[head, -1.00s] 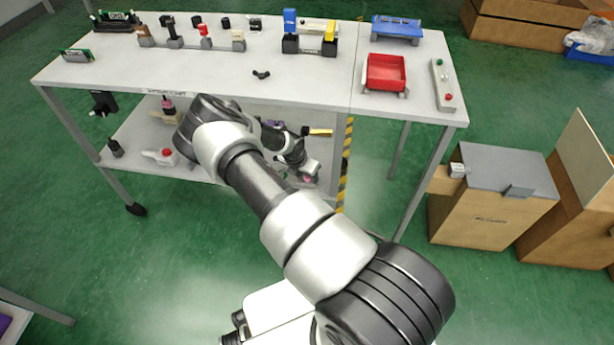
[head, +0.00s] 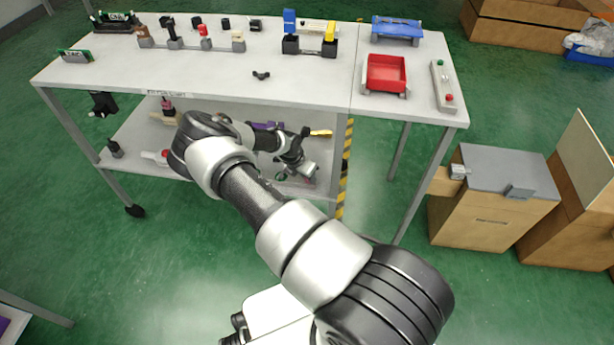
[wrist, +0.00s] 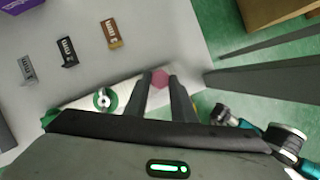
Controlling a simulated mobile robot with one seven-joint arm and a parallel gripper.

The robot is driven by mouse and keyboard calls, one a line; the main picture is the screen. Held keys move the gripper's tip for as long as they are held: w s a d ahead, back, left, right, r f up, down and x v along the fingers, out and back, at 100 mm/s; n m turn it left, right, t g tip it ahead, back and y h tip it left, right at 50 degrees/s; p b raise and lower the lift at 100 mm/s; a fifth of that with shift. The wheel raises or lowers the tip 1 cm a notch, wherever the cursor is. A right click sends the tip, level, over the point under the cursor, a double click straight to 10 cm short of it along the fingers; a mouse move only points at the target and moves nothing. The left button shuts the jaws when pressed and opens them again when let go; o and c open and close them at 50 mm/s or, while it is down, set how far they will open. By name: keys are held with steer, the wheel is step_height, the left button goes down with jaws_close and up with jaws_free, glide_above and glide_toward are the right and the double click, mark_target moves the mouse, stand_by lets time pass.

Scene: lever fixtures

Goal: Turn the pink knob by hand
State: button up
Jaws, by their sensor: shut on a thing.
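The pink knob (wrist: 160,76) shows in the wrist view between the tips of my two dark fingers, at the right end of a pale fixture plate (wrist: 125,87). My gripper (wrist: 161,84) is shut on the knob, and the fingers hide part of it. A round green-and-white part with a dark handle (wrist: 103,98) sits on the same plate, left of the fingers. In the head view my gripper (head: 300,170) is low at the lower shelf (head: 135,140), under the tabletop; I cannot make out the knob clearly there.
Several small labelled blocks (wrist: 68,52) stand beyond the plate in the wrist view. The tabletop (head: 210,82) is above the lower shelf, and a striped post (head: 346,165) stands right of my gripper. A red tray (head: 386,73) is on top.

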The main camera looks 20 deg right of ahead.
steer(key=m, duration=0.1)
steer(key=m+g+b, duration=0.1)
steer(key=m, duration=0.2)
steer(key=shift+w+f+g+h+b, duration=0.1)
steer(key=shift+w+g+h+b, duration=0.15)
steer(key=shift+g+h+b, duration=0.1)
steer(key=m+g, duration=0.1)
steer(key=m, duration=0.3)
steer(key=shift+w+m+g, duration=0.15)
steer(key=shift+m+g, duration=0.2)
steer(key=shift+m, duration=0.05)
steer(key=m, duration=0.2)
steer(key=m+g+y, duration=0.1)
steer(key=m, duration=0.1)
steer(key=shift+w+d+m+g, duration=0.1)
steer(key=shift+w+m+g, duration=0.05)
steer(key=shift+m+g, duration=0.15)
steer(key=shift+w+d+m+g+y, duration=0.15)
steer(key=shift+m+y, duration=0.25)
steer(key=shift+m, duration=0.6)
steer(key=shift+a+m+g+y, duration=0.1)
steer(key=shift+m+g+y, duration=0.2)
steer(key=shift+m, duration=0.7)
steer(key=o, duration=1.1)
steer(key=shift+c, duration=0.2)
